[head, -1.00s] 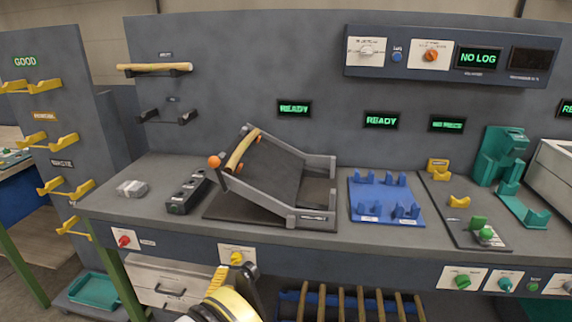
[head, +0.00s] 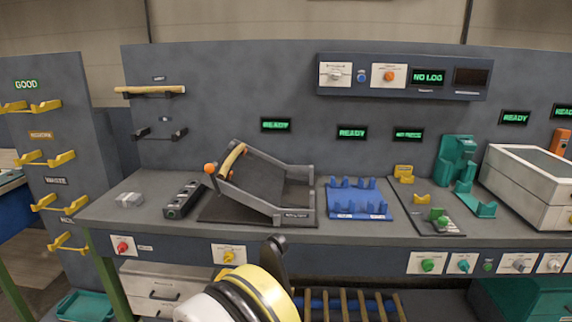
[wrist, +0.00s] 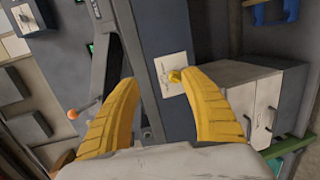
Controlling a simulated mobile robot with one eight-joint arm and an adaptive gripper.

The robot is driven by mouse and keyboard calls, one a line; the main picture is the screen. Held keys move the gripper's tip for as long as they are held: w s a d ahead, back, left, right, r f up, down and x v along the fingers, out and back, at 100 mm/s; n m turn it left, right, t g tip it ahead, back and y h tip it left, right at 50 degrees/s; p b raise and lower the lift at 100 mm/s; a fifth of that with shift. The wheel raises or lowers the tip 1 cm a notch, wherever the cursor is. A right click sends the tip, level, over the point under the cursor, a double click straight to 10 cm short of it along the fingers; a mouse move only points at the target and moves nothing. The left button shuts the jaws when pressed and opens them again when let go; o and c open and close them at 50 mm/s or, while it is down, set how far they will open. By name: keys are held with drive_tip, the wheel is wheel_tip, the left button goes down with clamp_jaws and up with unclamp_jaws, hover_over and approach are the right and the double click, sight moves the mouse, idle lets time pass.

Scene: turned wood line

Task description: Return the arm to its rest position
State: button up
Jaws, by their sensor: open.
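My arm shows at the bottom middle of the head view as a white and yellow link with a dark end part. My gripper (wrist: 160,105) shows in the wrist view with its two yellow ribbed fingers spread wide apart. Nothing is between the fingers. Beyond them is the bench front with a yellow knob (wrist: 174,76) on a white plate, and a pale drawer unit (wrist: 255,95) to the right. The gripper's fingers are not clearly visible in the head view.
A grey tilting ramp (head: 265,180) with a wooden piece (head: 232,160) at its upper edge stands on the bench. A blue rack (head: 360,203), green stand (head: 456,160) and white box (head: 530,180) are to its right. Wooden rods (head: 360,304) lie below. Yellow hooks (head: 45,158) project at left.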

drive_tip(key=s+d+r+m+g, duration=0.1)
drive_tip(key=d+r+m+g, duration=0.1)
drive_tip(key=d+r, duration=0.45)
drive_tip(key=s+d+r+m+g+h, duration=0.1)
drive_tip(key=d+r+m+g, duration=0.15)
drive_tip(key=d, duration=0.75)
drive_tip(key=s+d+r+m+g, duration=0.25)
drive_tip(key=d+r, duration=0.25)
drive_tip(key=d, duration=0.3)
drive_tip(key=s+d+r+m+g+y, duration=0.1)
drive_tip(key=s+d+m, duration=0.3)
drive_tip(key=s, duration=0.7)
drive_tip(key=s+d+m+y, duration=0.2)
drive_tip(key=s+d+m, duration=0.2)
drive_tip(key=s+d, duration=0.3)
drive_tip(key=s, duration=0.5)
drive_tip(key=shift+s+d+r+m+g+y, duration=0.2)
drive_tip(key=shift+s+r+m+g+y, duration=0.05)
drive_tip(key=shift+r+m+g+y, duration=0.15)
drive_tip(key=shift+c, duration=0.5)
